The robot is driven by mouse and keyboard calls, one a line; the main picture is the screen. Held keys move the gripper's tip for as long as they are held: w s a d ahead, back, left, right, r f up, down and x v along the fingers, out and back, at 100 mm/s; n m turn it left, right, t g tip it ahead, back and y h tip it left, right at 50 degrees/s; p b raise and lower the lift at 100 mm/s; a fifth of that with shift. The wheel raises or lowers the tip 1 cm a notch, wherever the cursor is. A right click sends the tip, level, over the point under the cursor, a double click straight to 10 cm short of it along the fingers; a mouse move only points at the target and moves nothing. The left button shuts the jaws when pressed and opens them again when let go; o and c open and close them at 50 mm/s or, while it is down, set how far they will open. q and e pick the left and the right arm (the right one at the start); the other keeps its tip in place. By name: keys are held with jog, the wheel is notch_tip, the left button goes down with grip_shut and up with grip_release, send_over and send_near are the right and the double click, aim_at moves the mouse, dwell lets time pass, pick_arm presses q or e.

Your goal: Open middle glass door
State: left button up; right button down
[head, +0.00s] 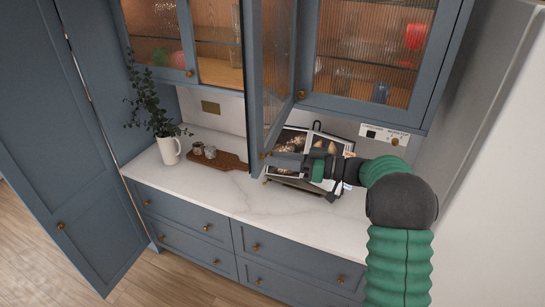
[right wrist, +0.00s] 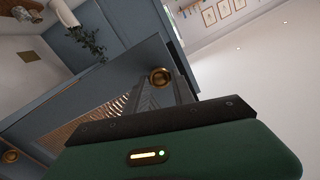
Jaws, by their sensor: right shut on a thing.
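The middle glass door (head: 256,75) of the blue upper cabinet stands swung out, nearly edge-on in the head view. Its ribbed pane and blue frame also show in the right wrist view (right wrist: 120,75), with a round brass knob (right wrist: 160,77) on the frame. My left gripper is not in view.
The left glass door (head: 157,35) and right glass door (head: 365,50) are shut. Below, a white counter (head: 225,190) carries a vase (head: 169,150), a wooden board (head: 222,160) and an open book (head: 288,145). A tall blue door (head: 60,140) stands open at left.

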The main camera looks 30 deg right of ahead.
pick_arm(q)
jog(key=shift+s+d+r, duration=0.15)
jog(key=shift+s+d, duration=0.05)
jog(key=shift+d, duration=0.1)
pick_arm(e)
jog(key=shift+s+d+r, duration=0.3)
jog(key=shift+d, duration=0.2)
jog(key=c, duration=1.3)
grip_release()
jog(key=shift+o, duration=1.2)
jog(key=shift+w+f, duration=0.1)
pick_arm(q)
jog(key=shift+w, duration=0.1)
pick_arm(e)
jog(key=shift+f, duration=0.15)
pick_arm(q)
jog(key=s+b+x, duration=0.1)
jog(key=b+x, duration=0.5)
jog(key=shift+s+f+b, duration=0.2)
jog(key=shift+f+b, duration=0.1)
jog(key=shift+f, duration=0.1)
pick_arm(e)
jog(key=v, duration=1.6)
jog(key=shift+d, duration=0.45)
jog(key=shift+a, duration=0.1)
